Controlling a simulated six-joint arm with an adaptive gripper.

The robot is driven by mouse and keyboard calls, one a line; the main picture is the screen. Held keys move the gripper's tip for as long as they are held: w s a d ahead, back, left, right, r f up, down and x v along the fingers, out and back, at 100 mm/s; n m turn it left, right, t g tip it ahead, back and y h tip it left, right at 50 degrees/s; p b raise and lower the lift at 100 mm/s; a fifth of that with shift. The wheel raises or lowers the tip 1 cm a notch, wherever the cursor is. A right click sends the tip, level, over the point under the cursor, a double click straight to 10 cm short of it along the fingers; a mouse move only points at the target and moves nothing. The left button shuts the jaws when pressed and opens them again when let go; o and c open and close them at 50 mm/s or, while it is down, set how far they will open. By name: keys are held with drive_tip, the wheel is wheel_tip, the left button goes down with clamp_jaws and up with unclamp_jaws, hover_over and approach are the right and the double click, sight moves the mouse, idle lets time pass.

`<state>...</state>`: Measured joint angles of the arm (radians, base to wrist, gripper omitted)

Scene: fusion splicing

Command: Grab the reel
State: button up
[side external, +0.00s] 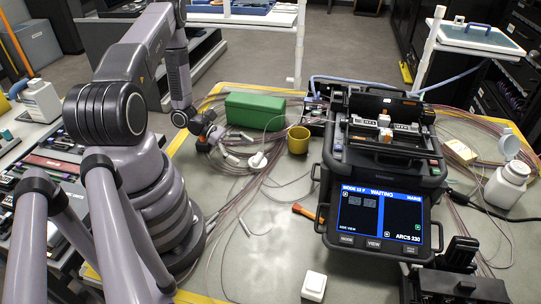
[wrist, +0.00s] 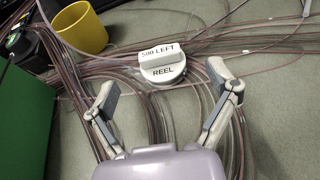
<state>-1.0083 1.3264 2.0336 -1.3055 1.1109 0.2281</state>
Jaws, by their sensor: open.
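The reel (wrist: 163,70) is a small white round spool with the dark words "500 LEFT" and "REEL". It lies on the grey work surface among thin cables, near the top middle of the wrist view. In the side view the reel (side external: 258,160) shows as a white disc right of my gripper (side external: 220,143). In the wrist view my gripper (wrist: 165,92) is open and empty. Its two fingers are spread left and right, with the reel ahead, roughly centred between them and apart from both.
A yellow cup (side external: 298,140) stands close to the reel, and a green box (side external: 255,110) stands behind. Loose cables (side external: 240,200) run around the reel. A black splicer (side external: 380,170) with a lit screen stands at the right. A white square block (side external: 314,286) sits at the front.

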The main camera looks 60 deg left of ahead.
sight(255, 158)
drive_tip(key=x, duration=0.4)
drive_tip(key=shift+w+d+f, duration=0.15)
drive_tip(key=shift+w+d, duration=0.1)
drive_tip(key=shift+d, duration=0.05)
drive_tip(key=shift+c, duration=0.3)
drive_tip(key=c, duration=1.2)
